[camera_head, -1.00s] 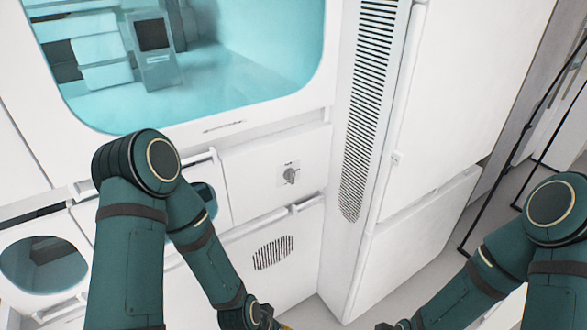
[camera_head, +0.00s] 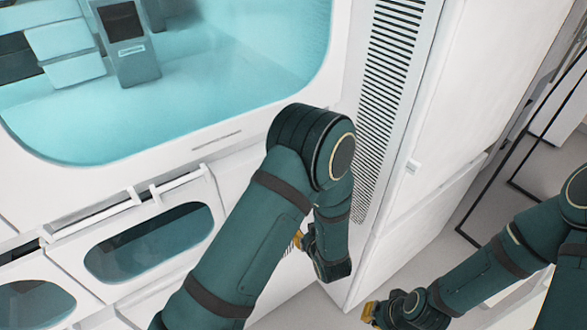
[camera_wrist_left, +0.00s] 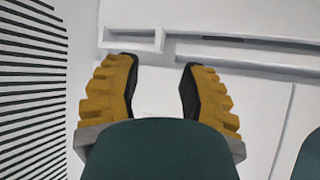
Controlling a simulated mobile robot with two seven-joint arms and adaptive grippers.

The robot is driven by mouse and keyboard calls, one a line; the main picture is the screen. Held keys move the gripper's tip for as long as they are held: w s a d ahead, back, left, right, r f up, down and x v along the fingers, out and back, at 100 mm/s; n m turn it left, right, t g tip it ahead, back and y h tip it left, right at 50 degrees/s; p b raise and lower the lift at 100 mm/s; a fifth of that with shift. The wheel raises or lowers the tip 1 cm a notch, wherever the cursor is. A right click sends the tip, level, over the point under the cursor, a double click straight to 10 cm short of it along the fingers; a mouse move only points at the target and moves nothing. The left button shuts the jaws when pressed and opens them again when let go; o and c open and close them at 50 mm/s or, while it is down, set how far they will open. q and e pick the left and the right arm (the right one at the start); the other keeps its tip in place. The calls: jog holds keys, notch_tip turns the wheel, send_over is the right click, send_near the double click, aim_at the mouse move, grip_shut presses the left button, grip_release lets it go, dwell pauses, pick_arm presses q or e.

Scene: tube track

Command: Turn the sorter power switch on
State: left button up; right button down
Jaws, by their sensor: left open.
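The power switch, a dark rotary knob on a white panel in the earlier head view, is hidden behind my left arm now. A bare part of the white panel (camera_head: 232,172) shows beside the arm. My left gripper shows only partly in the head view as a small yellow edge beyond the forearm. In the left wrist view my left gripper (camera_wrist_left: 155,82) is open, with two yellow fingers apart and nothing between them. It faces pale cabinet surfaces, with no knob visible there. My right gripper (camera_head: 371,312) is low at the bottom of the head view, its yellow tip small, its jaw state unclear.
A large teal window (camera_head: 200,95) fills the upper left. Oval-windowed drawers (camera_head: 150,240) with a protruding handle rail (camera_head: 125,205) lie below it. A tall slatted vent (camera_head: 395,70) and a white cabinet (camera_head: 470,70) stand right.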

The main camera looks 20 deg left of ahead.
pick_arm(q)
jog(key=s+d+r+n+t+y+p, duration=0.1)
jog(key=d+r+n+y, duration=0.1)
jog(key=r+y, duration=0.35)
jog(key=d+r+n+t+y+p, duration=0.1)
jog(key=d+r+n+y, duration=0.15)
jog(key=r, duration=0.55)
jog(key=x, duration=1.4)
jog(key=shift+s+a+r, duration=0.1)
jog(key=shift+s+r, duration=0.1)
jog(key=shift+r, duration=0.05)
jog(key=shift+o, duration=0.2)
jog(key=shift+s, duration=0.1)
grip_shut()
